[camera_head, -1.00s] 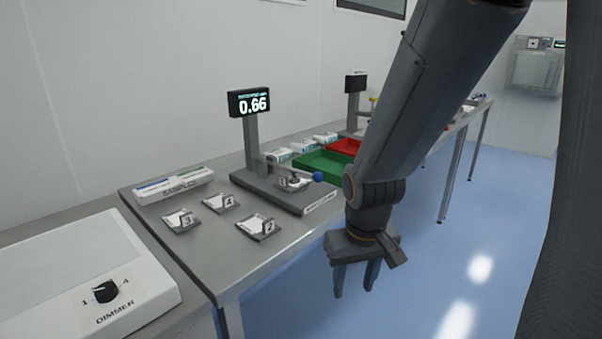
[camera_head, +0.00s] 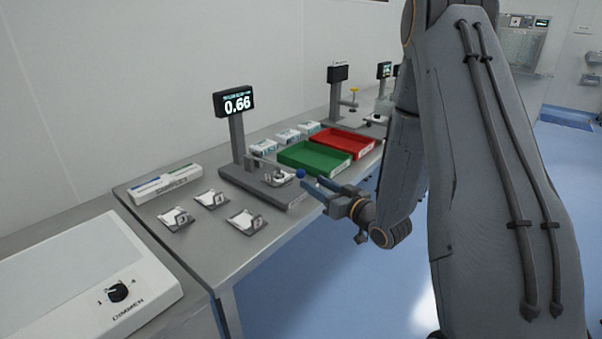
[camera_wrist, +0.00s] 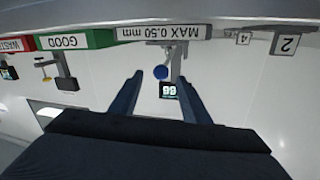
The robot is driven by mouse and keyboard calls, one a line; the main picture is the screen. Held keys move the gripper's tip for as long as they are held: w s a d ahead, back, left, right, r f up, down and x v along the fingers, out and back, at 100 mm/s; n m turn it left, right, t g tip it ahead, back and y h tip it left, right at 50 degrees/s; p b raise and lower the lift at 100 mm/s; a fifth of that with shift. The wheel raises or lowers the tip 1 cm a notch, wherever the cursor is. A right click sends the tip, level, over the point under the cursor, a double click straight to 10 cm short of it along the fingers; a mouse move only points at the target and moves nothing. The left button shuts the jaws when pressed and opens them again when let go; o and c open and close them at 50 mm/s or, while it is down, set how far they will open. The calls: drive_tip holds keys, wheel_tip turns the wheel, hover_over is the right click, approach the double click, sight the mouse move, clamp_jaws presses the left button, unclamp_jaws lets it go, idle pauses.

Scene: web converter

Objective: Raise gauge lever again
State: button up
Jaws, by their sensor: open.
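The thickness gauge (camera_head: 250,188) stands on the steel table, with its display (camera_head: 236,102) reading 0.66. Its lever ends in a blue ball (camera_head: 300,173) that sticks out toward the table's front edge. A sample holder seems to sit at the gauge's measuring spot; its number is too small to read. My gripper (camera_head: 322,190) is open, its two fingers pointing at the ball from the front, with a small gap. In the wrist view the blue ball (camera_wrist: 161,72) shows between the fingertips, slightly beyond them, with the base label "MAX 0.50 mm" (camera_wrist: 168,33) behind.
A green tray (camera_head: 316,165) and a red tray (camera_head: 362,150) lie right of the gauge, labelled GOOD and WASTE in the wrist view. Several numbered sample holders (camera_head: 245,221) lie at left front. A dimmer light box (camera_head: 70,290) is nearest. Another gauge stands behind the trays.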

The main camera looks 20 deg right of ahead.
sight(304, 176)
drive_tip(key=shift+r+y, duration=0.1)
drive_tip(key=shift+y, duration=0.2)
drive_tip(key=shift+w+a, duration=0.15)
drive_tip(key=shift+w, duration=0.1)
drive_tip(key=p+x, duration=0.2)
drive_tip(key=x, duration=0.5)
drive_tip(key=shift+r, duration=0.1)
clamp_jaws()
